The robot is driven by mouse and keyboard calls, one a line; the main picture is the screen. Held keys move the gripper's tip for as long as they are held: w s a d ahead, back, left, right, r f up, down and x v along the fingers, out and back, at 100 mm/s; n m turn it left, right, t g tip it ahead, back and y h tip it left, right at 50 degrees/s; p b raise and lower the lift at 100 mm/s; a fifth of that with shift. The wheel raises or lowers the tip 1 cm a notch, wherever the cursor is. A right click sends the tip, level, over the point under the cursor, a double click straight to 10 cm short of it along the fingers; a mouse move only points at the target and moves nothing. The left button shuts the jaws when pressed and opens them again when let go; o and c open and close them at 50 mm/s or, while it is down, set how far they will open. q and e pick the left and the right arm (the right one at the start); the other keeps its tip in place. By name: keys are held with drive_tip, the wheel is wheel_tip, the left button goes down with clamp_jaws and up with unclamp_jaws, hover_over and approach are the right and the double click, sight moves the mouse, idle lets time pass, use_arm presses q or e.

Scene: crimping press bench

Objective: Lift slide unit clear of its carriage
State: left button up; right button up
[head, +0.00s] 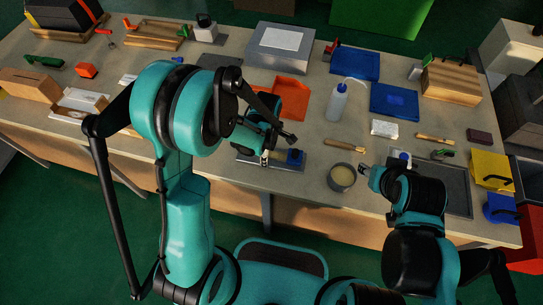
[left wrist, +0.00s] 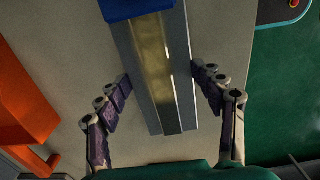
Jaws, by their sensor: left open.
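A grey metal rail (left wrist: 185,95) with a brass-coloured strip (left wrist: 153,70) along its middle lies on the bench, with a blue block (left wrist: 137,8) at its far end in the left wrist view. In the head view the blue block (head: 295,156) sits toward the right end of the rail assembly, near the bench's front edge. I cannot tell where the slide unit ends and its carriage begins. My left gripper (left wrist: 163,80) is open, one finger on each side of the rail, apparently not touching it. My right gripper (head: 369,176) is beside a round bowl; its finger opening is unclear.
The round bowl (head: 341,178) and a wooden-handled tool (head: 345,145) lie right of the rail. An orange tray (head: 292,97) is behind it, and a white bottle (head: 337,103) stands farther right. A dark tray (head: 458,191) lies beyond my right gripper.

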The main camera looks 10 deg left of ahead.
use_arm(q)
drive_tip(key=shift+s, duration=0.25)
clamp_jaws()
drive_tip(key=shift+f, duration=0.1)
drive_tip(key=shift+d, duration=0.1)
